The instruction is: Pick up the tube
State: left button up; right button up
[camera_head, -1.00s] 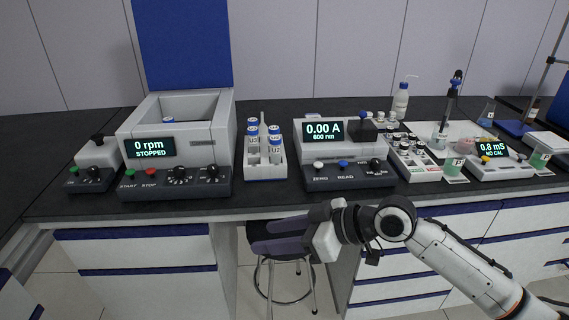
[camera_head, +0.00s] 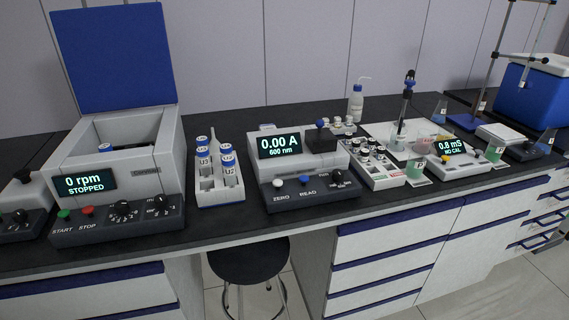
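Several capped tubes with blue-and-white caps stand upright in a white rack (camera_head: 220,190) on the black bench. One labelled tube (camera_head: 229,165) stands at the rack's right side, and others stand in the left row. Another blue-capped tube (camera_head: 119,146) shows inside the open centrifuge (camera_head: 120,175), which reads 0 rpm, STOPPED. Neither of my grippers is in view.
The spectrophotometer (camera_head: 300,170) stands right of the rack. A vial tray (camera_head: 372,170), a conductivity meter (camera_head: 452,155), small beakers and a wash bottle (camera_head: 355,103) are further right. A stool (camera_head: 248,262) stands below the bench's front edge.

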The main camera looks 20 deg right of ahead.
aim_at(202, 152)
jog(key=z, duration=0.4)
jog(key=i, duration=0.85)
jog(key=u, duration=0.25)
